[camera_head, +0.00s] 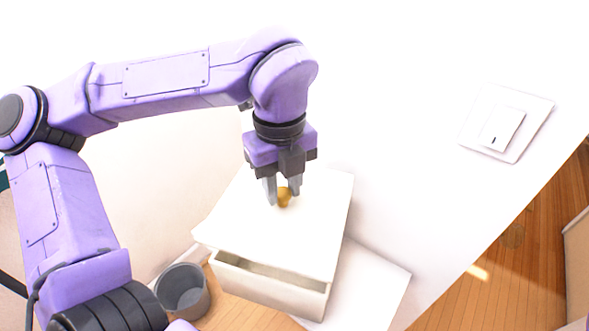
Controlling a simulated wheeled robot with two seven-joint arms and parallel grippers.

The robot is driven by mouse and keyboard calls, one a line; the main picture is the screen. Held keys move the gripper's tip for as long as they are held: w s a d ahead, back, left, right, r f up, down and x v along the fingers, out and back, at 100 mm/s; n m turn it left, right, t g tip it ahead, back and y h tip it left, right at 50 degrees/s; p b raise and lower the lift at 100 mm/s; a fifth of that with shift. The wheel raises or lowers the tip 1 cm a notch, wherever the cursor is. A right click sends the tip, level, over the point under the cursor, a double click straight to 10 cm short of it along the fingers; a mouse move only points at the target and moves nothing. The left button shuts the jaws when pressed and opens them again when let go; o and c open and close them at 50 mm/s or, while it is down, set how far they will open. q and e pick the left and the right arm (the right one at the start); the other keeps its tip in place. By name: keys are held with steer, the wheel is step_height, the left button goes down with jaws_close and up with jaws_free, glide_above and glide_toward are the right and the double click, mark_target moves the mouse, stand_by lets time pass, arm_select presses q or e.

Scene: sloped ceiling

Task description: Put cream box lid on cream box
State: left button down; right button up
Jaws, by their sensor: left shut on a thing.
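The cream box (270,287) stands below my left arm, with its front wall and part of its dark inside showing under the lid. The cream box lid (255,236) is a flat pale panel with a round gold knob. It lies over the box top, slightly skewed, with a gap at the front and an overhang at the left corner. My left gripper (283,195) points down from above and is shut on the lid's knob. Whether the lid touches the box at the back cannot be told. My right gripper is not in view.
A white flat surface (368,285) lies under and right of the box. A white wall with a switch plate (505,124) rises behind at the right.

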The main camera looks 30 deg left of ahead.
mark_target(284, 208)
arm_select(q)
steer(key=shift+w, duration=0.35)
steer(key=shift+s, duration=0.15)
steer(key=shift+a, duration=0.15)
steer(key=shift+f, duration=0.2)
step_height(284, 208, down, 6)
steer(key=b, duration=0.6)
steer(key=c, duration=0.7)
jaws_free()
